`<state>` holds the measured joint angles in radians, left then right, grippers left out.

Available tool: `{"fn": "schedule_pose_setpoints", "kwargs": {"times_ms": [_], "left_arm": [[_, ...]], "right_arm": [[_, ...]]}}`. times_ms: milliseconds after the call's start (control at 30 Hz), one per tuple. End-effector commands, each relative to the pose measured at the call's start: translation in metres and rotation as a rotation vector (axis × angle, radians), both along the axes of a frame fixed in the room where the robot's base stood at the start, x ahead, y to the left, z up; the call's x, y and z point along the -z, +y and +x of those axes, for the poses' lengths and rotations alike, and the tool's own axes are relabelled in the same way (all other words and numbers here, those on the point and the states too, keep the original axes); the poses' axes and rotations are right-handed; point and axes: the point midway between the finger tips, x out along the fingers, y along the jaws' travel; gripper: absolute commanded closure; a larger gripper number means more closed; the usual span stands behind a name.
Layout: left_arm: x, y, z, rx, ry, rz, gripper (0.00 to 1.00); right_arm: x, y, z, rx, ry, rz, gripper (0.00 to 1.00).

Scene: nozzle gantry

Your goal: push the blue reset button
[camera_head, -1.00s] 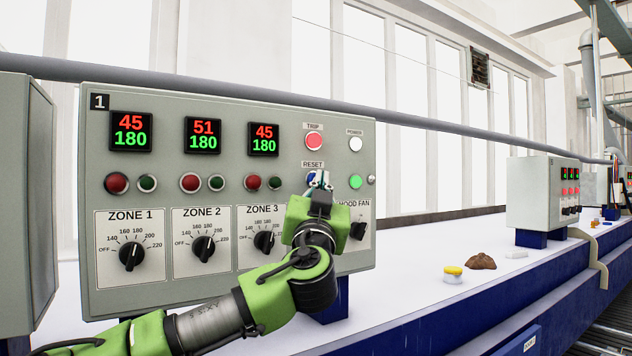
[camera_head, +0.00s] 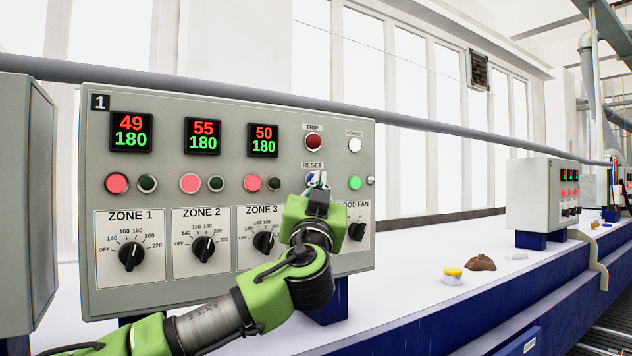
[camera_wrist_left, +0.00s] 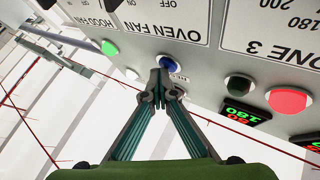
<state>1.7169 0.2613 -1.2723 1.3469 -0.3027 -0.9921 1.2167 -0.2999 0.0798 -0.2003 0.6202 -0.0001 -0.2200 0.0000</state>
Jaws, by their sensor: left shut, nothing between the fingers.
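The blue reset button (camera_head: 310,178) sits under the RESET label on the grey control panel (camera_head: 290,110), partly hidden by my left gripper (camera_head: 318,182). In the left wrist view the blue button (camera_wrist_left: 168,62) shows just beyond the fingertips of my left gripper (camera_wrist_left: 160,88). The fingers are shut with nothing between them, pointing at the panel close to the button. I cannot tell whether they touch it. The trip lamp (camera_head: 313,142) above is dark red. My right gripper is not in view.
Zone displays, red and green lamps and black knobs fill the panel's left side. The green lamp (camera_head: 355,183) and hood fan knob (camera_head: 357,231) are close to my gripper. On the white surface to the right lie a yellow-lidded jar (camera_head: 453,275) and a brown lump (camera_head: 481,263).

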Motion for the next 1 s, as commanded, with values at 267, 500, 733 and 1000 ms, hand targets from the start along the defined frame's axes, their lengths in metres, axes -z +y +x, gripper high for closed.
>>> {"fn": "schedule_pose_setpoints", "kwargs": {"times_ms": [267, 500, 733, 1000], "left_arm": [[0.004, -0.007, -0.010, -0.001, 0.002, -0.004, 1.00], [0.001, -0.009, -0.014, -0.001, 0.001, -0.001, 1.00], [0.002, -0.012, -0.016, 0.001, 0.000, -0.002, 1.00], [0.004, -0.027, -0.038, 0.002, 0.000, -0.002, 1.00]], "right_arm": [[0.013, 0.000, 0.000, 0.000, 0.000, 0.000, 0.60], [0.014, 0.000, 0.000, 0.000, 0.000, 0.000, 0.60], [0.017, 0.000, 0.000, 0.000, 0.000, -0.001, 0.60], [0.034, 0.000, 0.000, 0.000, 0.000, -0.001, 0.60]]}}
